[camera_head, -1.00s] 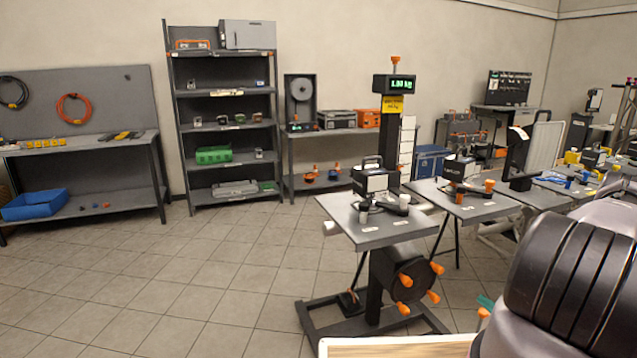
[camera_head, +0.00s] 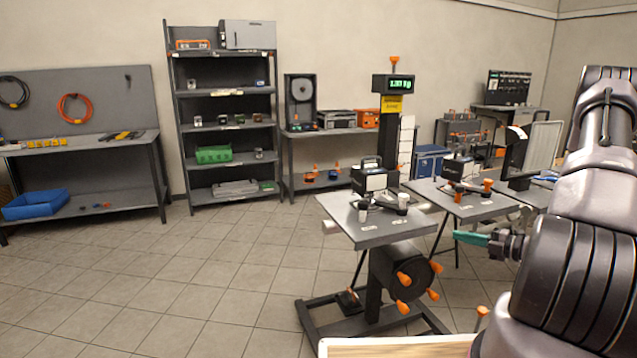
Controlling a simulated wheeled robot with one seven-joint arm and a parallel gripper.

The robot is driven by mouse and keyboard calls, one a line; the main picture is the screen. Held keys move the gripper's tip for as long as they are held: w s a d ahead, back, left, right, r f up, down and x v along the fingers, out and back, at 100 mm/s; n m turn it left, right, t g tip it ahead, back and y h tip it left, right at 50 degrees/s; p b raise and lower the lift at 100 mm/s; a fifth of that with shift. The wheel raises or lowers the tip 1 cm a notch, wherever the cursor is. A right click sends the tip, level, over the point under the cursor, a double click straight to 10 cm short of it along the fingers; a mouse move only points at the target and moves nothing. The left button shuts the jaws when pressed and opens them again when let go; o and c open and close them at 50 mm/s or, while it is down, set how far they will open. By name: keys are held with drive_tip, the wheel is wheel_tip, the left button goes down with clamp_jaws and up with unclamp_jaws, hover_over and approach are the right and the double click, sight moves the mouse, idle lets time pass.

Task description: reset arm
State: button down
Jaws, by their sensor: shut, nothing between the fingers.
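My arm fills the right side of the head view, with its dark ribbed joints and grey links in front of the tables there. My gripper (camera_head: 468,238) shows as a green tip on a dark mount, pointing left. It is shut and holds nothing. It is in the air, in front of the second table and right of the near grey stand.
A near grey stand (camera_head: 350,232) with orange knobs carries a black-and-white device (camera_head: 369,178). Shelves (camera_head: 225,131) and a workbench (camera_head: 90,145) line the back wall. A wood-edged surface (camera_head: 400,347) is at the bottom. The floor at left is clear.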

drive_tip(key=s+a+r+n+g+h, duration=0.1)
drive_tip(key=s+a+r+n+g, duration=0.5)
drive_tip(key=r+n, duration=0.5)
drive_tip(key=s+a+r+n+g, duration=0.2)
drive_tip(key=a+r+n+g, duration=0.1)
drive_tip(key=a+r+n, duration=0.7)
drive_tip(key=s+a+r+n+t+h, duration=0.1)
drive_tip(key=s+r+n+t+h, duration=0.3)
drive_tip(key=s+r+n, duration=1.2)
drive_tip(key=n+h, duration=0.4)
drive_tip(key=shift+r+n+t, duration=0.2)
drive_tip(key=shift+n+t, duration=0.1)
drive_tip(key=shift+t, duration=0.1)
